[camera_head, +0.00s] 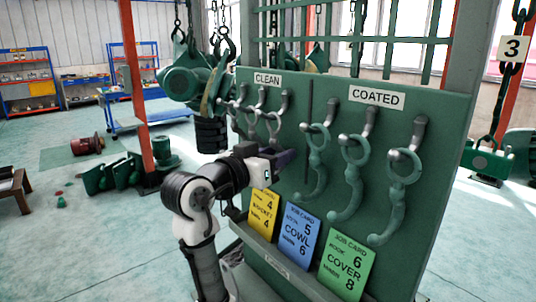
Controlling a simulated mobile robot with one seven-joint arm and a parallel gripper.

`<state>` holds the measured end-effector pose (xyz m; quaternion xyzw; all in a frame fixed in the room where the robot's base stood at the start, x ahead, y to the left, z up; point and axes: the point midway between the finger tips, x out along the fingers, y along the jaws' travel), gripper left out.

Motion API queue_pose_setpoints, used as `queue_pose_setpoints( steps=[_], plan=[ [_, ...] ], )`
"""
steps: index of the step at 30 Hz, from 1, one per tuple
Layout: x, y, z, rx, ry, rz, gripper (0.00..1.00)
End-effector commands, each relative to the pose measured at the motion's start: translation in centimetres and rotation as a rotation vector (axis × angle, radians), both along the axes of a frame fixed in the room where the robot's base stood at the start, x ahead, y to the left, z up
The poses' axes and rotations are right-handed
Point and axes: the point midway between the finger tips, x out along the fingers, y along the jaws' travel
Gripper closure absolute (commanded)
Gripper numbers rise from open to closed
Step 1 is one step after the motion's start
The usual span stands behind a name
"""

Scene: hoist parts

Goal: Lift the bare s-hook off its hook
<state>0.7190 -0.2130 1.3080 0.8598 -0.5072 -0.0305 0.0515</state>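A green board (330,85) carries a row of pegs under the labels CLEAN and COATED. Grey bare metal rings of s-hooks (273,124) hang on the pegs under CLEAN, overlapping one another; their lower parts are hidden behind my arm. Three green coated s-hooks (351,178) hang on the pegs to the right, under COATED. My gripper (286,158) is in front of the board, just below the bare rings and left of the nearest green s-hook. Its dark fingers point right; their opening and any contact with a bare s-hook cannot be made out.
Yellow, blue and green job cards (346,265) stand on a ledge along the board's foot. Green hoist parts (188,80) hang on chains behind the board's left side. An orange post (133,80) stands farther left. Open floor (90,240) lies at left.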

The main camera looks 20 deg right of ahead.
Motion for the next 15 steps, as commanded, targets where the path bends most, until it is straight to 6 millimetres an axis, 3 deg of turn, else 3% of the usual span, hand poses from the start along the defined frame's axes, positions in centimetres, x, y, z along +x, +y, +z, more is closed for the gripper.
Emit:
queue_pose_setpoints(
  steps=[6,15],
  plan=[
    [0.0,-0.01,-0.03,0.0,0.0,0.0,0.62],
    [-0.01,0.0,-0.01,0.0,0.0,0.0,1.0]
  ],
)
